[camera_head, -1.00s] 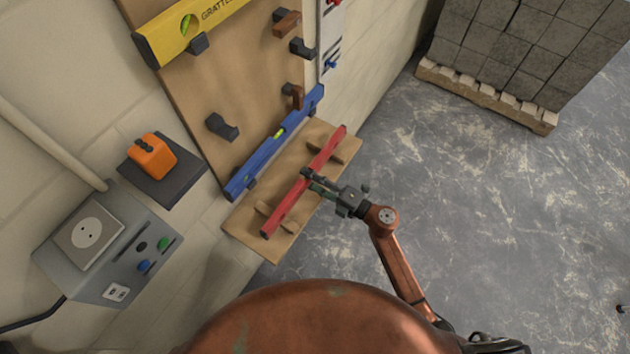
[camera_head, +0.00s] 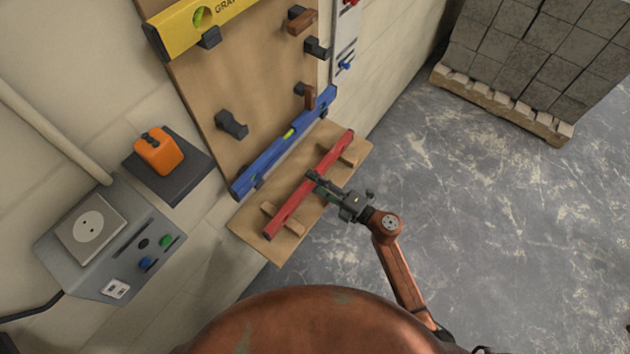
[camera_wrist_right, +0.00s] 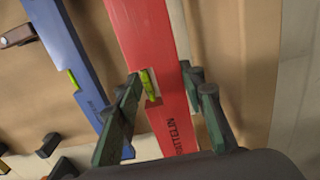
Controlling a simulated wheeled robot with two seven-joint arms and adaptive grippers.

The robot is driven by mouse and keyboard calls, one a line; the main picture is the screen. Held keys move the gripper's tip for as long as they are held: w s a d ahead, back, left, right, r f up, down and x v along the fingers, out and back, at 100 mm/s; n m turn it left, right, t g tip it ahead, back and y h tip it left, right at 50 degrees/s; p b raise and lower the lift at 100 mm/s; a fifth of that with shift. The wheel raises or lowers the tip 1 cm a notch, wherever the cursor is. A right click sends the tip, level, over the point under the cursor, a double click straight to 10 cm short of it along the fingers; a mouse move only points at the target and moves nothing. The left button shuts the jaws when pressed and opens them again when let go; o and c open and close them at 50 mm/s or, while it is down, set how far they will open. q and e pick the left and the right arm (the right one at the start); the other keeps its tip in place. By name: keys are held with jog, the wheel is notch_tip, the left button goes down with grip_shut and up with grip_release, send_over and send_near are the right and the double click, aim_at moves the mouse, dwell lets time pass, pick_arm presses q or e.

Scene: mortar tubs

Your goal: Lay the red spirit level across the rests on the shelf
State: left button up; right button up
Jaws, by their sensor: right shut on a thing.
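The red spirit level (camera_head: 293,206) lies lengthwise over the wooden shelf (camera_head: 287,183), spanning its two wooden rests, the near one (camera_head: 290,224) and the far one (camera_head: 350,158). Whether it touches the rests or hovers just above them I cannot tell. My right gripper (camera_head: 317,186) is shut on the level near its middle, coming in from the right. In the right wrist view its dark fingers (camera_wrist_right: 166,88) stand on either side of the red level (camera_wrist_right: 146,40), next to its yellow-green vial. My left gripper is not in view.
A yellow level (camera_head: 190,24) hangs on the pegboard above. A grey socket box (camera_head: 120,235) and an orange tool (camera_head: 158,151) are at left. Open floor lies right.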

jog(key=o, duration=1.3)
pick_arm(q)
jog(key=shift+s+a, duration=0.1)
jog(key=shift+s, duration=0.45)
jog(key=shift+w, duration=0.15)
pick_arm(e)
jog(key=shift+d, duration=0.1)
